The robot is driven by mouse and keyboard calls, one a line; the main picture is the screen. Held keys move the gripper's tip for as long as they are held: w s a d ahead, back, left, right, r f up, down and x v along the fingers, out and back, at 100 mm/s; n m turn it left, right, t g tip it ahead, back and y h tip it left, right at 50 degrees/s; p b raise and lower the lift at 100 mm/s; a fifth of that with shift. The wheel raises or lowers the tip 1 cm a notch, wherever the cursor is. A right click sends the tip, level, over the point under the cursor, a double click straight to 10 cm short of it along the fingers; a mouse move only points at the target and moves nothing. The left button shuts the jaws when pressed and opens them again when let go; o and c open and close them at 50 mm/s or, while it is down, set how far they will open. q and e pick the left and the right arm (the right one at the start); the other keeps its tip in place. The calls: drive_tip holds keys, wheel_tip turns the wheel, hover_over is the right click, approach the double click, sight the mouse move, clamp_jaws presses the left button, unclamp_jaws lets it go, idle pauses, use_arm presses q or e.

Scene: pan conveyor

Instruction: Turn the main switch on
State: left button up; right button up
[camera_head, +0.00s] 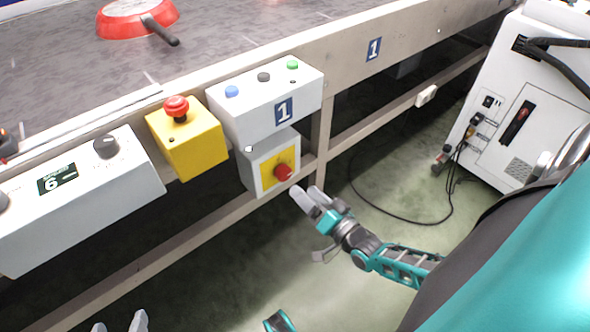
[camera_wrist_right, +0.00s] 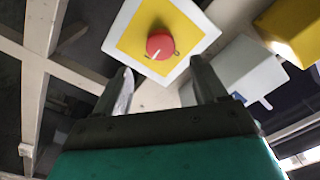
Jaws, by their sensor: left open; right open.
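The main switch is a red rotary knob (camera_head: 283,172) on a yellow plate on the front of a small grey box (camera_head: 256,174). The box hangs below the white button box marked 1. My right gripper (camera_head: 305,196) is open just below and right of the knob, apart from it. In the right wrist view the red knob (camera_wrist_right: 160,46) with a white mark sits ahead of the two spread fingers (camera_wrist_right: 163,88), with nothing between them. My left gripper (camera_head: 120,324) is open and empty at the bottom edge of the head view, only its fingertips showing.
A yellow box with a red emergency button (camera_head: 176,106) and a grey panel with a dial and display (camera_head: 82,185) sit left of the switch. The white button box (camera_head: 266,97) is above it. A red pan (camera_head: 125,18) lies on the conveyor. A cable lies on the floor.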

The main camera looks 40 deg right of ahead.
use_arm(q)
drive_tip(key=shift+s+a+p, duration=0.2)
drive_tip(key=shift+a+p, duration=0.05)
drive_tip(key=shift+p, duration=0.15)
use_arm(e)
drive_tip(key=s, duration=0.5)
drive_tip(key=shift+s+d+f, duration=0.1)
drive_tip(key=shift+s+d, duration=0.1)
drive_tip(key=shift+s, duration=0.2)
use_arm(q)
drive_tip(key=shift+s+f, duration=0.1)
